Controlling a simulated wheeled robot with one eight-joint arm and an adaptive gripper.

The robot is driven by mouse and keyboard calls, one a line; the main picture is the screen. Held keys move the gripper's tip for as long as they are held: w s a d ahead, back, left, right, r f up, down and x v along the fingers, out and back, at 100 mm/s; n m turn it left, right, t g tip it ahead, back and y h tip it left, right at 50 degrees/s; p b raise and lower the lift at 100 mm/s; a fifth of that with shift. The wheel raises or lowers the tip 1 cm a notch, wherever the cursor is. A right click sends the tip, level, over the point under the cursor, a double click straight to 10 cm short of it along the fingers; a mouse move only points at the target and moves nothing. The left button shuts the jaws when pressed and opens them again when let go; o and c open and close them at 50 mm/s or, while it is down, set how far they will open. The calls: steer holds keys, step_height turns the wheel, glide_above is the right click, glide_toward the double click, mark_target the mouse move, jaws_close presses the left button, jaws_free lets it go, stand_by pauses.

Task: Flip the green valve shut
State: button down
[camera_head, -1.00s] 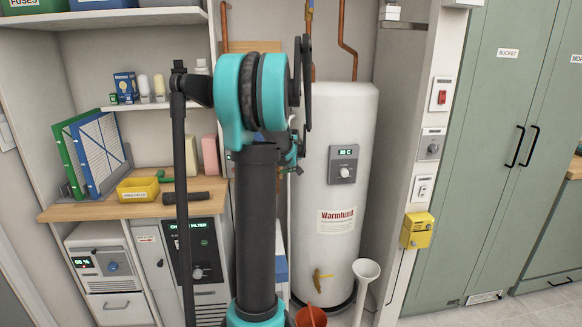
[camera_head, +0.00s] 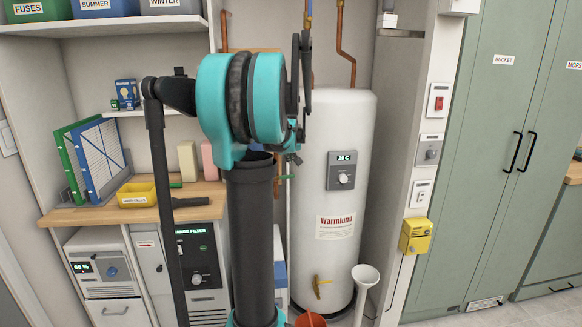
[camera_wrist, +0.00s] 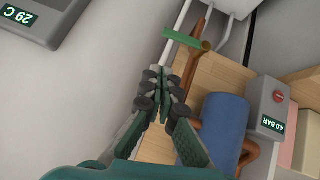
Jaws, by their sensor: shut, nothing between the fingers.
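The green valve handle (camera_wrist: 187,40) shows in the wrist view as a flat bar lying across a thin pale pipe, near a copper pipe. A small green piece, likely the same handle, shows in the head view (camera_head: 287,177) at the left side of the white boiler. My gripper (camera_wrist: 164,82) is shut and empty, its tips pointing toward the handle from below it in the picture. A gap shows between the tips and the handle, though depth is hard to judge. In the head view my arm hides most of the gripper.
The white boiler (camera_head: 336,130) stands close on the right, with a grey temperature display (camera_head: 342,170). In the wrist view a blue cylinder (camera_wrist: 222,130), copper pipes and a grey gauge box (camera_wrist: 270,108) reading 4.0 BAR lie right of the gripper. A wooden counter (camera_head: 90,215) is at left.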

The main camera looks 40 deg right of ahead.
steer(key=shift+d+v, duration=0.1)
steer(key=shift+v, duration=1.3)
steer(key=shift+d+v, duration=0.15)
steer(key=shift+v, duration=1.2)
steer(key=shift+s+a, duration=0.1)
steer(key=shift+s, duration=0.05)
steer(key=a+f+n+y, duration=0.1)
steer(key=a+f, duration=0.3)
steer(key=a, duration=0.4)
steer(key=s+a+f+n+y, duration=0.1)
steer(key=a+f, duration=0.3)
steer(key=a, duration=0.4)
steer(key=a+f+y, duration=0.1)
steer(key=a+f, duration=0.3)
steer(key=a, duration=0.4)
steer(key=s+a+f+n+g+y, duration=0.1)
steer(key=s+a+f, duration=0.6)
steer(key=s+a, duration=0.2)
steer(key=s+a+f+n+g+y, duration=0.1)
steer(key=s+a+f+n+y, duration=0.1)
steer(key=s+a+f, duration=0.6)
steer(key=s+a, duration=0.1)
steer(key=a, duration=0.3)
steer(key=shift+s+a, duration=0.15)
steer(key=shift+s, duration=0.1)
